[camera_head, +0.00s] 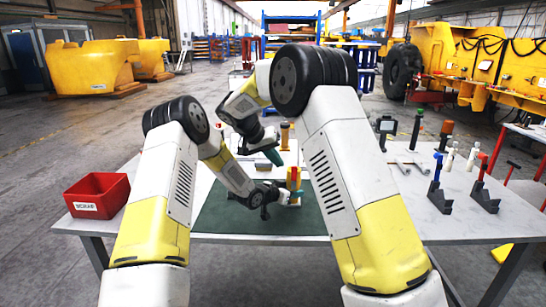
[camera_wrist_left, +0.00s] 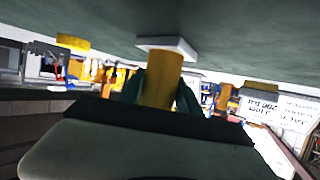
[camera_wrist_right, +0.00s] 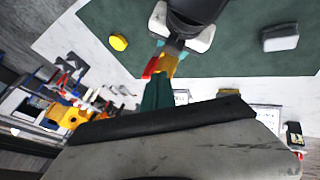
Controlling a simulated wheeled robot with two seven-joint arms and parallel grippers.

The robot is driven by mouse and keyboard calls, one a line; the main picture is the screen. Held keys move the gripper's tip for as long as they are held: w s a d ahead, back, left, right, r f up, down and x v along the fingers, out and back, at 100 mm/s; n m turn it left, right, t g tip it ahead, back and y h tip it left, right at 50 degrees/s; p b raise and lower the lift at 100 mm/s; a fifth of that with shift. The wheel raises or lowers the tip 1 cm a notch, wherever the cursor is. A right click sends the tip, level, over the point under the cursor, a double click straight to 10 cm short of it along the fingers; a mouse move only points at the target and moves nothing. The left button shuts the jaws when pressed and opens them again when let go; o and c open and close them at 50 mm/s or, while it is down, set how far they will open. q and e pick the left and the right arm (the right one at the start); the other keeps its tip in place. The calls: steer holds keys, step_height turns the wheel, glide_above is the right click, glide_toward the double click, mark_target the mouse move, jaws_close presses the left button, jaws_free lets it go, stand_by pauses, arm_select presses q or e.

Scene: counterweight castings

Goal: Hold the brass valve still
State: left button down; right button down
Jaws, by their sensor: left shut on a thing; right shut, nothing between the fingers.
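The brass valve (camera_head: 294,180) stands upright on the green mat, with a red part at its top. In the left wrist view its brass body (camera_wrist_left: 161,80) and pale base (camera_wrist_left: 168,45) show. My left gripper (camera_head: 284,196) is shut on the body, low near the mat; its teal fingers (camera_wrist_left: 160,95) lie on both sides. My right gripper (camera_head: 277,157) is shut and empty, above and beside the valve's top. In the right wrist view its teal fingertips (camera_wrist_right: 158,88) point at the red part (camera_wrist_right: 152,66); I cannot tell if they touch. My left gripper hides part of the valve there.
The green mat (camera_head: 225,215) lies on the pale table. A yellow disc (camera_wrist_right: 118,42) and a grey-white block (camera_wrist_right: 280,40) lie on it. A red bin (camera_head: 97,195) stands at the left. Tools in dark holders (camera_head: 484,198) stand at the right. A brass piece (camera_head: 285,135) stands behind.

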mark_target(294, 178)
steer(key=x, duration=0.5)
steer(key=shift+d, duration=0.15)
steer(key=shift+d+r+y, duration=0.1)
steer(key=shift+d+y, duration=0.1)
steer(key=shift+y, duration=0.2)
